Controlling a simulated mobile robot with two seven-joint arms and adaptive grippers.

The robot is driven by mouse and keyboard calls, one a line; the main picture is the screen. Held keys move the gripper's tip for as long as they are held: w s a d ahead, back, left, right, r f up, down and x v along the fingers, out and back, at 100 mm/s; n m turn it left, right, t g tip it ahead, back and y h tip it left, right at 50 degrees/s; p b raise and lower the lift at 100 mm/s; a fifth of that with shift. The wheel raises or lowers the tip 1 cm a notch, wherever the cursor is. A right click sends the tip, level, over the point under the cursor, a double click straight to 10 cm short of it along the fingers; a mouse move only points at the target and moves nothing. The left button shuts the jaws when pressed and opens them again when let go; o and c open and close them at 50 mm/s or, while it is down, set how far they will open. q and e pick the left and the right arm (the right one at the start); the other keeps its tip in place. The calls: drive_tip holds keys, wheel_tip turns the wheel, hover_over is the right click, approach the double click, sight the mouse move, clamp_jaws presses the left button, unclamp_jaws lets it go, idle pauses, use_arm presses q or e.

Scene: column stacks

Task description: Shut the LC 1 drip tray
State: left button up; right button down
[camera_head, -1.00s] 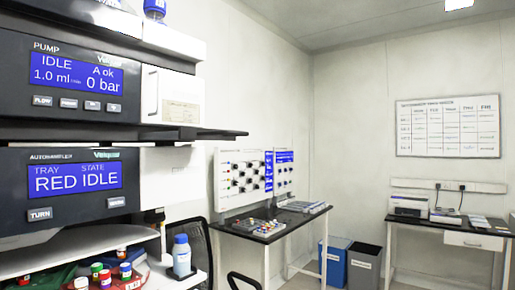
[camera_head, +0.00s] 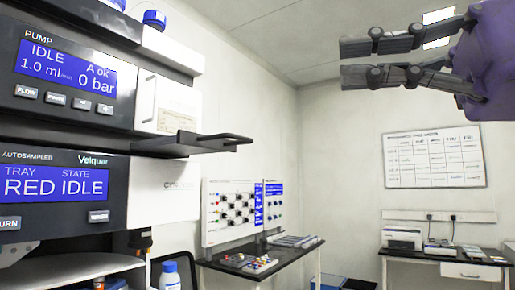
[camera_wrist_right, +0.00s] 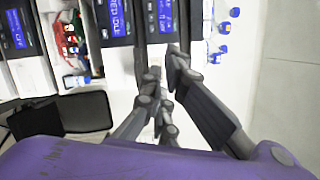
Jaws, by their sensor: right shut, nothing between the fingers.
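A thin black tray (camera_head: 190,145), which I take to be the LC 1 drip tray, sticks out between the pump unit (camera_head: 65,75) and the autosampler (camera_head: 65,190). Its raised front lip is at its right end. My right gripper (camera_head: 341,62) is up at the upper right of the head view, apart from the tray and well to its right. It is shut and empty, and its dark fingers also show in the right wrist view (camera_wrist_right: 165,66). They hide part of the instrument stack there, and I cannot make out the tray clearly. My left gripper is not in view.
Blue-capped bottles (camera_head: 154,19) stand on top of the stack, and another bottle (camera_head: 170,275) stands below the autosampler. A side bench (camera_head: 265,258) with a panel stands behind. A black chair (camera_wrist_right: 88,112) shows in the wrist view. The space right of the tray looks clear.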

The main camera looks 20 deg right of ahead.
drive_tip(key=w+d+f+t+h, duration=0.2)
drive_tip(key=w+d+f+h, duration=0.2)
drive_tip(key=f, duration=0.1)
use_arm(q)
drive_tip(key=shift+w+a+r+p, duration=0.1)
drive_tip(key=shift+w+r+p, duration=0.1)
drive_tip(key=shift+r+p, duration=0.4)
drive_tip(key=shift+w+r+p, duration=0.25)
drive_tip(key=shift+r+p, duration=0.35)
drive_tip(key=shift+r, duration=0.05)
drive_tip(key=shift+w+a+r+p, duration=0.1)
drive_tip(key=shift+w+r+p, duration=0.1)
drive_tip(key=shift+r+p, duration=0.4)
use_arm(e)
drive_tip(key=r+x, duration=0.1)
drive_tip(key=x, duration=1.3)
drive_tip(key=shift+f+n+g, duration=0.15)
drive_tip(key=shift+n+g, duration=0.15)
drive_tip(key=shift+a, duration=0.1)
